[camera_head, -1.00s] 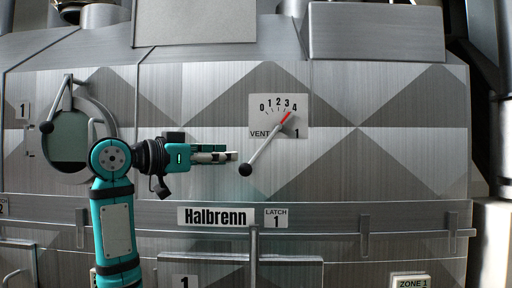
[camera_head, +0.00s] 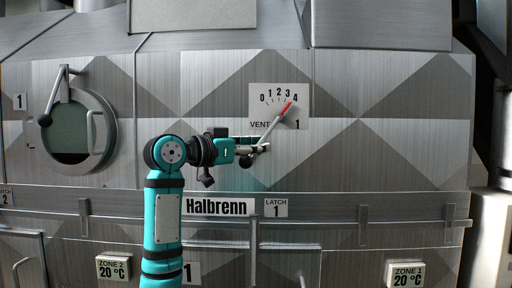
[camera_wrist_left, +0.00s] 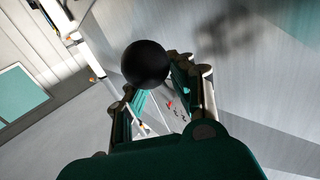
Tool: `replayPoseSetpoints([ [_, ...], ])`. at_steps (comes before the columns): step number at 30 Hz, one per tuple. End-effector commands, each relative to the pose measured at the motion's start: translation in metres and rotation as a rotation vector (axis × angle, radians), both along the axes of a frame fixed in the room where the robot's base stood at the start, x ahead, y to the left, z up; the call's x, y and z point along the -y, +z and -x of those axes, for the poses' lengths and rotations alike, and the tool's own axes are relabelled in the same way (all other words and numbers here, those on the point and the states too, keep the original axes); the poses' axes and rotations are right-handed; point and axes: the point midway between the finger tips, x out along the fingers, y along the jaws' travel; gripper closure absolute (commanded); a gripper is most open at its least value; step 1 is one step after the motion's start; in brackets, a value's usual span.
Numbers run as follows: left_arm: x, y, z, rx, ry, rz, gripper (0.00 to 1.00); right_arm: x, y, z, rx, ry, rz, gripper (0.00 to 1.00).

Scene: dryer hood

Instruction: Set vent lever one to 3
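Vent lever one (camera_head: 270,132) is a thin silver rod on the VENT 1 plate (camera_head: 262,90). Its red tip lies close to the 4 on the 0-to-4 scale. Its black ball knob (camera_head: 246,162) hangs at the lower left end. My left gripper (camera_head: 262,147) is at the knob end of the lever, its fingers overlapping the rod just above the knob. In the left wrist view the knob (camera_wrist_left: 146,64) shows between the spread fingertips of the left gripper (camera_wrist_left: 158,95). Whether the fingers touch it I cannot tell. My right gripper is not in view.
A round window door (camera_head: 70,125) with a lever is at the left of the panel. A horizontal rail (camera_head: 340,232) with latch handles runs below the Halbrenn sign (camera_head: 216,207). The panel right of the vent plate is clear.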

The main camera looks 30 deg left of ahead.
Motion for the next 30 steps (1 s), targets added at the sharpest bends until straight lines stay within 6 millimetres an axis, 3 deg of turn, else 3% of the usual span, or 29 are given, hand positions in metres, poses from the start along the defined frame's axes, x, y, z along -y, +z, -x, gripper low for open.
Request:
replayPoseSetpoints([
  [1, 0.000, 0.000, 0.000, 0.000, 0.000, 0.000, 0.87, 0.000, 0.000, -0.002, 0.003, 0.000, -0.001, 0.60],
  [4, 0.000, 0.000, 0.000, 0.000, 0.000, 0.000, 1.00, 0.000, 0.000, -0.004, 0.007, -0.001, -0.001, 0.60],
  [17, 0.001, -0.001, 0.000, 0.001, -0.002, 0.000, 1.00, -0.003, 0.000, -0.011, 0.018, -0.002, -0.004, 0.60],
  [24, 0.010, -0.017, -0.006, 0.078, -0.002, 0.121, 1.00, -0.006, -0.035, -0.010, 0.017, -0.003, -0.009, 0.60],
  [30, 0.020, -0.016, -0.011, 0.153, -0.001, 0.242, 1.00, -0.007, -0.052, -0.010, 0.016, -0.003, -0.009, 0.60],
])
